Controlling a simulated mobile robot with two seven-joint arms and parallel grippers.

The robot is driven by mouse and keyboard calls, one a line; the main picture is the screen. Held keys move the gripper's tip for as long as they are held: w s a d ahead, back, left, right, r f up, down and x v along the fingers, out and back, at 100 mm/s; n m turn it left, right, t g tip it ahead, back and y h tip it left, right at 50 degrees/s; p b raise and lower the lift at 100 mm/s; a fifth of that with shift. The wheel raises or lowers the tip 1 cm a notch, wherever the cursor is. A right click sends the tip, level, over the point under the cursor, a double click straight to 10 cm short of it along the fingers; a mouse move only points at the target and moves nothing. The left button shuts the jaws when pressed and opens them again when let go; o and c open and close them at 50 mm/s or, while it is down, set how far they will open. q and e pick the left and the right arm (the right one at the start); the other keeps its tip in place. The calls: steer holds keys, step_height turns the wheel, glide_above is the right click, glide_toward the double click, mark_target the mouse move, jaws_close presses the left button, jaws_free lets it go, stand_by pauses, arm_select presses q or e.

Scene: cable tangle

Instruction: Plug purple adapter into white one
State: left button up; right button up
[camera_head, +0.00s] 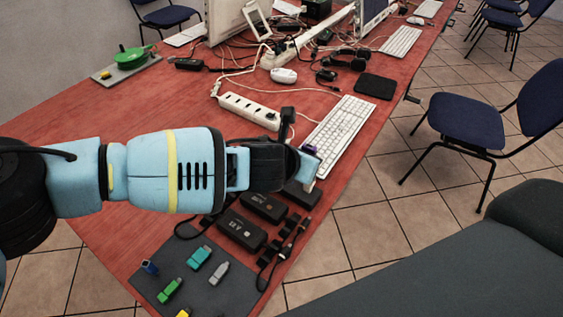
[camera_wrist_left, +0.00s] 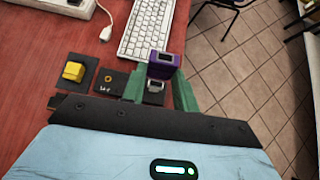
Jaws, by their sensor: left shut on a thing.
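The purple adapter (camera_wrist_left: 164,62) is between the green fingers of my left gripper (camera_wrist_left: 160,88) in the left wrist view. In the head view my left gripper (camera_head: 308,160) is near the table's right edge, and a small part of the purple adapter (camera_head: 312,149) shows at its tip. A small whitish piece (camera_wrist_left: 155,86) shows between the fingers, just below the purple adapter; it looks like the white adapter above a black box. Whether the two touch or are joined cannot be told. My right gripper is not in view.
Black boxes (camera_head: 241,230) lie near the gripper. A dark mat (camera_head: 235,293) holds several small coloured adapters. A white power strip (camera_head: 248,110) and a white keyboard (camera_head: 341,131) lie behind. A yellow adapter (camera_wrist_left: 73,72) shows on a dark surface at left. Cables clutter the back.

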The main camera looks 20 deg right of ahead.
arm_select(q)
steer(key=shift+d+r+m+h, duration=0.1)
steer(key=shift+d+m+h, duration=0.2)
steer(key=shift+d, duration=0.1)
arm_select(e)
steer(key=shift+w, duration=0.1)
